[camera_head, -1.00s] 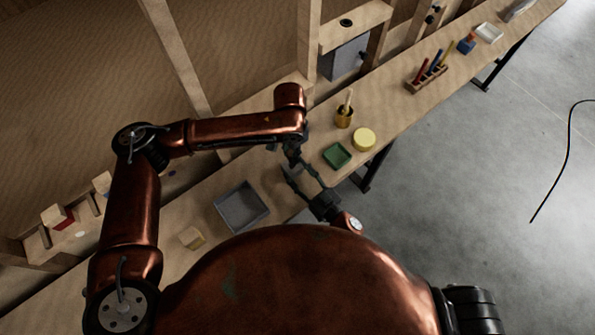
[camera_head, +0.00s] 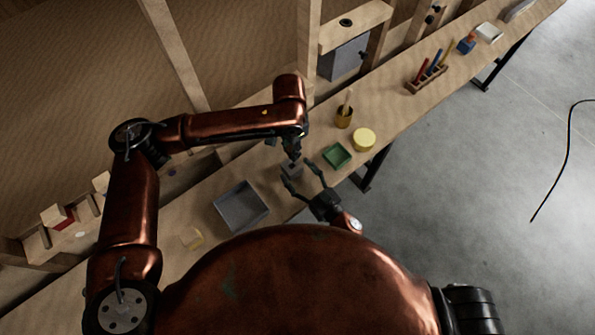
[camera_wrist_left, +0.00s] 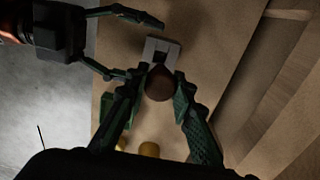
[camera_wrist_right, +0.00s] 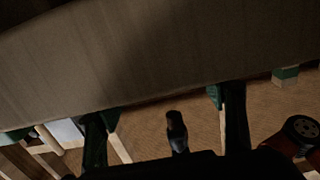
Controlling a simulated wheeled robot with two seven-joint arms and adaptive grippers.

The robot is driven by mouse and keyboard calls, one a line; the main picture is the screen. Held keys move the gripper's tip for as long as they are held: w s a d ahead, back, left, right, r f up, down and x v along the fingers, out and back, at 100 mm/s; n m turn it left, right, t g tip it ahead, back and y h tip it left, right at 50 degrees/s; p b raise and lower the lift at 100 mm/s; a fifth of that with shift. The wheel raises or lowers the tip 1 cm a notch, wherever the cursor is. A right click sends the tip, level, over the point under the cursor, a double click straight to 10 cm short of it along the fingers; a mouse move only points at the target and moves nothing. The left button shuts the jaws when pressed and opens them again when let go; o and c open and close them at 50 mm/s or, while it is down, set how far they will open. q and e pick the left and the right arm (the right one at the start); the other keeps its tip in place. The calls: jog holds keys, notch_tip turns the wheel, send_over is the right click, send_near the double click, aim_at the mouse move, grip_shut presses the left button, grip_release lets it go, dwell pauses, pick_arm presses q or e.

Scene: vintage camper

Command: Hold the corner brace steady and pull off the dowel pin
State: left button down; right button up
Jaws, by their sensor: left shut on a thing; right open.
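The grey corner brace (camera_head: 290,168) stands on the bench between the grey tray and the green tray. In the left wrist view the brace (camera_wrist_left: 162,48) is a pale grey notched block. My left gripper (camera_head: 294,154) is above it, shut on a round dark brown piece, seemingly the dowel pin (camera_wrist_left: 158,84). I cannot tell whether the pin still touches the brace. My right gripper (camera_head: 302,177) is open, its fingers spread on the near side of the brace. Its fingers (camera_wrist_left: 138,46) also show in the left wrist view, apart from the brace.
A grey tray (camera_head: 222,207) is left of the brace and a green tray (camera_head: 337,155) right of it. A yellow round piece (camera_head: 364,139) and a brown cup (camera_head: 344,119) stand farther right.

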jog(key=v, duration=1.2)
